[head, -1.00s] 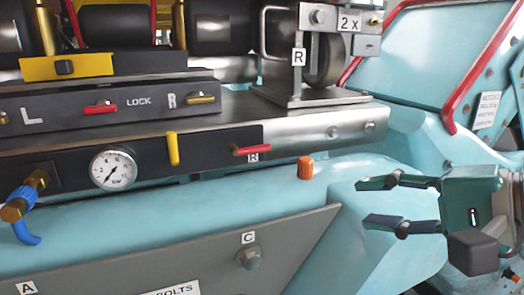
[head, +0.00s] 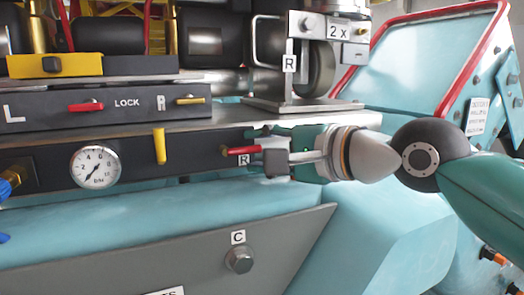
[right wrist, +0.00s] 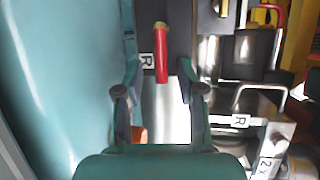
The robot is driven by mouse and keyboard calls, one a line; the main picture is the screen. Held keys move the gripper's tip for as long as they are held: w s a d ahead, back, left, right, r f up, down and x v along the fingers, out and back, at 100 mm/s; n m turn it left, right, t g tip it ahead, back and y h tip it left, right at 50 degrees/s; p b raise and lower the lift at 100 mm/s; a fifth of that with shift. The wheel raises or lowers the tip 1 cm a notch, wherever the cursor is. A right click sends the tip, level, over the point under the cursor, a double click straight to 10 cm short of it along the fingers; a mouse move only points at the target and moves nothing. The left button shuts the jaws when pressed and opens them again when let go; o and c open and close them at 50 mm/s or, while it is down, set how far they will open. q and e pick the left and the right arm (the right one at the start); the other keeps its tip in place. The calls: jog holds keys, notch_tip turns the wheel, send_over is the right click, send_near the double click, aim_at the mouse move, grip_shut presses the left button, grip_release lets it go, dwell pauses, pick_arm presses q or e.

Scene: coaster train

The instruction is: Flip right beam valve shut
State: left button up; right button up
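The right beam valve lever (head: 240,150) is red and lies level on the black lower panel, beside an R label (head: 244,160). My right gripper (head: 262,150) is at its right end, reaching in from the right. In the right wrist view the red lever (right wrist: 162,60) lies between the two spread fingers of the gripper (right wrist: 158,72), with gaps on both sides. The gripper is open. The lever's right end is partly hidden by the gripper in the head view. My left gripper is not in view.
A yellow lever (head: 159,145) points up and down left of the red one, then a round gauge (head: 96,167). The upper panel has a red LOCK lever (head: 86,107) and a yellow lever (head: 190,100). A steel ledge (head: 215,122) overhangs the lower panel.

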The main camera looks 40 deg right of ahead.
jog(key=shift+w+a, duration=0.2)
jog(key=shift+w, duration=0.1)
jog(key=shift+s, duration=0.1)
